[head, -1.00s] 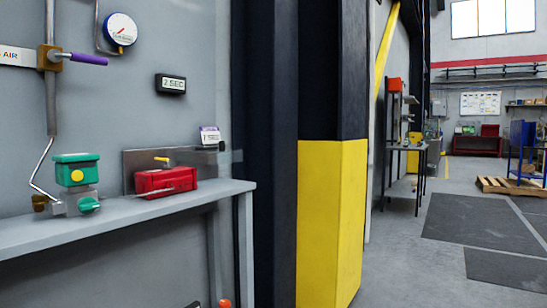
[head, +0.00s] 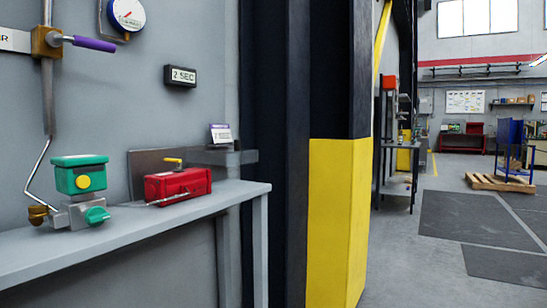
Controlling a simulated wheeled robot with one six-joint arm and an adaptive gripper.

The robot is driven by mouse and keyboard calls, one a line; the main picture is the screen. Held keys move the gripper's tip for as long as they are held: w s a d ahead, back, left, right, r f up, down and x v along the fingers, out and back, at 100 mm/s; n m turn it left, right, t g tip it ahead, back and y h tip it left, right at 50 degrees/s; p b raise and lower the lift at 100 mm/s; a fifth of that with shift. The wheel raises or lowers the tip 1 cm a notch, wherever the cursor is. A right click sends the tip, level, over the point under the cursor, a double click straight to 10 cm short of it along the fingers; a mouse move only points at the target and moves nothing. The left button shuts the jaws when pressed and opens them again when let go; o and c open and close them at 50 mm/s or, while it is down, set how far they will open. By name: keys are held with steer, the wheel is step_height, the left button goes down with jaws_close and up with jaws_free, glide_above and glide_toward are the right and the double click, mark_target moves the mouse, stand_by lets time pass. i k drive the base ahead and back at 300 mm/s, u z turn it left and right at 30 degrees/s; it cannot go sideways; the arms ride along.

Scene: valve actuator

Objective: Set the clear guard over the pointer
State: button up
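Left of the red body is a green-topped valve unit (head: 80,173) with a yellow button and a green knob. My gripper is not in view.
The grey shelf (head: 140,232) runs along the wall. A purple-handled valve (head: 94,43), a gauge (head: 127,14) and a "2 SEC" display (head: 180,76) are above. A yellow and black column (head: 338,220) stands right of the shelf. Open floor lies beyond, with a pallet (head: 500,182).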

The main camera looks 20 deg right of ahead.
mark_target(237, 148)
steer(key=z, duration=0.05)
steer(key=k, duration=0.5)
steer(key=z, duration=0.75)
steer(key=i, duration=0.8)
steer(key=u, duration=1.05)
